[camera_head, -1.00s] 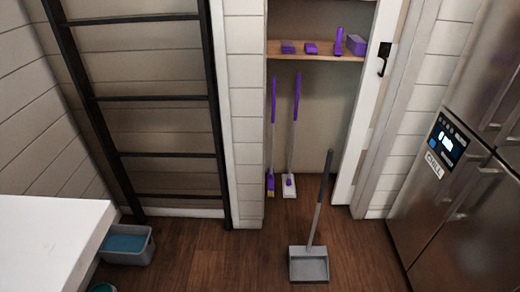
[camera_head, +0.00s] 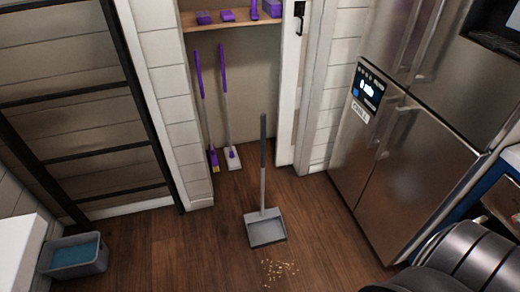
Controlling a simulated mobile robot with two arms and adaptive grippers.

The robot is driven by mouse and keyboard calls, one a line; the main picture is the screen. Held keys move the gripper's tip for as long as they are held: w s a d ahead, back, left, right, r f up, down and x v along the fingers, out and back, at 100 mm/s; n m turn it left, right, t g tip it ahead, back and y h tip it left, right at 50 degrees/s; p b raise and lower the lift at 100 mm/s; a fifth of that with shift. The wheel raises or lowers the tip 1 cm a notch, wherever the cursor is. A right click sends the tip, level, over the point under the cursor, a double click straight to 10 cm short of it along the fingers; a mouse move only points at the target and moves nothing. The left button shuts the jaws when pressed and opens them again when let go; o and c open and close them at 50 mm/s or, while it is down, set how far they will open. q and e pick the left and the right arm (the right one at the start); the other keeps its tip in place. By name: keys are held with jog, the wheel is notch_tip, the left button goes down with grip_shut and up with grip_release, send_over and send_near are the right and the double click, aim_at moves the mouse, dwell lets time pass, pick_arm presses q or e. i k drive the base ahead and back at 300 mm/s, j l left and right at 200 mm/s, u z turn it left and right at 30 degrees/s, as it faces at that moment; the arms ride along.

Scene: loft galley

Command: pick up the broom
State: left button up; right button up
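The broom (camera_head: 214,159) stands upright in the open closet, leaning against its back wall. It has a purple grip, a thin grey shaft and a purple head with yellow bristles resting at the floor. Beside it on the right stands a similar purple-handled mop (camera_head: 233,160) with a flat white head, apart from the broom.
A long-handled grey dustpan (camera_head: 266,232) stands on the floor before the closet, with scattered crumbs (camera_head: 278,270) near it. A steel fridge (camera_head: 400,170) is on the right, a black ladder (camera_head: 130,85) on the left. A grey tub (camera_head: 75,262) sits lower left.

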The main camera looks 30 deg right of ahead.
aim_at(213, 158)
jog(key=i+l+u, duration=0.85)
jog(key=i+l, duration=0.4)
jog(key=l, duration=0.15)
